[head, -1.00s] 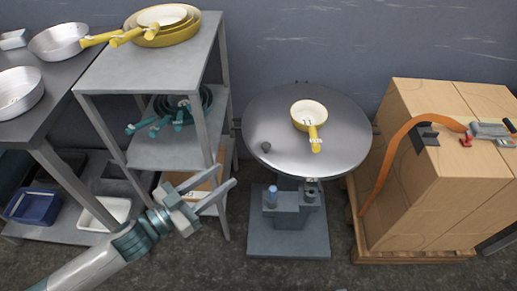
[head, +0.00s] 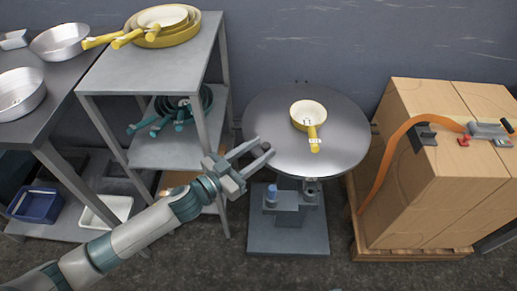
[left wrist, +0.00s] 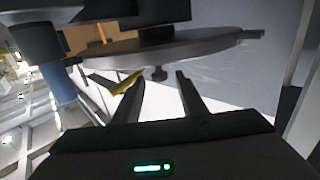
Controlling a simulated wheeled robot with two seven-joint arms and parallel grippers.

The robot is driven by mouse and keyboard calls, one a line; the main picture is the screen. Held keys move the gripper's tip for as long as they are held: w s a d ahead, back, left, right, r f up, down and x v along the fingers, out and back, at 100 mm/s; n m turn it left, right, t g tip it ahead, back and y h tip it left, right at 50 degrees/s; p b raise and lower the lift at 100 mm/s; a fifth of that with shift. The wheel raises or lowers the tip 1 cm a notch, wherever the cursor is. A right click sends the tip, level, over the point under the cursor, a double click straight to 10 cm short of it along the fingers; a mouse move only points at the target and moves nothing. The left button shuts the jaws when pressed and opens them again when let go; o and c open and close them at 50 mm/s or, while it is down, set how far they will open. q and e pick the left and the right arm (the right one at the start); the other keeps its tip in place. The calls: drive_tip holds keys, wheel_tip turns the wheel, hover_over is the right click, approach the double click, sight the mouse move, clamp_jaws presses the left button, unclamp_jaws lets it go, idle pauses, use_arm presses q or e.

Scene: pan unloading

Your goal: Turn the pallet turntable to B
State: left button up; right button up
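The turntable (head: 330,160) is a round grey metal disc on a pedestal. A cream pan (head: 308,112) with a yellow handle lies on it, the handle towards me. A small dark knob (head: 266,146) stands near the disc's left front rim. My left gripper (head: 264,150) is open at that rim, its fingertips close around or just short of the knob. In the left wrist view, which looks upside down, the knob (left wrist: 158,73) shows between the open fingers (left wrist: 160,85), near the disc (left wrist: 190,47). Contact cannot be told. I cannot read a letter B. My right gripper is not in view.
A grey shelf (head: 150,80) with yellow pans on top and teal pans below stands left of the turntable. Strapped cartons (head: 440,190) on a wooden pallet stand close on the right. The pedestal carries a blue-topped part (head: 271,192) under the front rim.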

use_arm(q)
drive_tip(key=shift+w+d, duration=0.1)
clamp_jaws()
drive_tip(key=shift+d, duration=0.15)
